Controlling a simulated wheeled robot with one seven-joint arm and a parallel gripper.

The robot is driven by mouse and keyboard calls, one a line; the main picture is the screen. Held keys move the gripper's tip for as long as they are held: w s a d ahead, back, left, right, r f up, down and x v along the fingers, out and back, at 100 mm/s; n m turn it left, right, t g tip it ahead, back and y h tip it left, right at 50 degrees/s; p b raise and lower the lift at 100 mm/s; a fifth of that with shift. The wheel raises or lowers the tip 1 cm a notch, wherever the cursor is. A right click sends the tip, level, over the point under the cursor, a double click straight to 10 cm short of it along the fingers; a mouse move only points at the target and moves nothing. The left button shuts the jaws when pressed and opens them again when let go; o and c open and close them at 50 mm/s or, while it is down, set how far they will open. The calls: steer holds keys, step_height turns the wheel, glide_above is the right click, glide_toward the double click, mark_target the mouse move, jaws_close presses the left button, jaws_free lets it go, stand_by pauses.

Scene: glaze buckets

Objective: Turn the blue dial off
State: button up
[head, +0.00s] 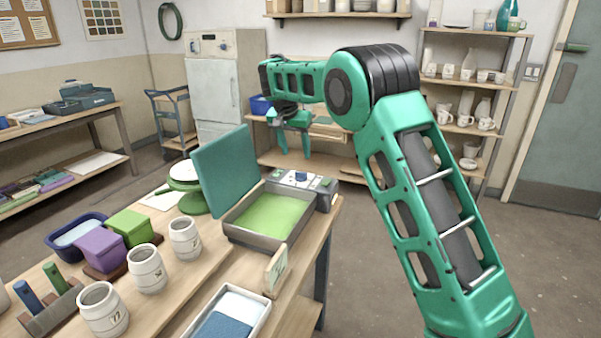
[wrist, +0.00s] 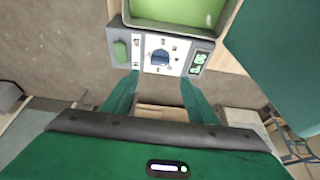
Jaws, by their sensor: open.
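The blue dial (head: 300,176) sits on a grey and white control panel (head: 327,196) at the far end of a tray with green contents. In the wrist view the blue dial (wrist: 160,59) is near the top middle, on the panel's white plate, with small marks around it. My gripper (head: 293,150) is above the panel in the head view, fingers pointing down. In the wrist view my gripper (wrist: 158,82) is open and empty, its two green fingers apart on either side below the dial, not touching it. The dial's exact pointing direction is too small to read.
A green block (wrist: 121,51) and a small dark green-lit part (wrist: 197,63) flank the dial. A teal lid (head: 225,170) stands raised beside the green-filled tray (head: 231,231). White jars (head: 147,268) stand nearer on the bench. Open floor lies to the right.

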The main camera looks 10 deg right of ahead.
mark_target(301, 173)
steer(key=x, duration=1)
steer(key=shift+w+d+f, duration=0.1)
steer(key=shift+f, duration=0.05)
steer(key=c, duration=1.1)
steer(key=shift+o, duration=0.2)
steer(key=shift+d, duration=0.25)
steer(key=shift+a, duration=0.15)
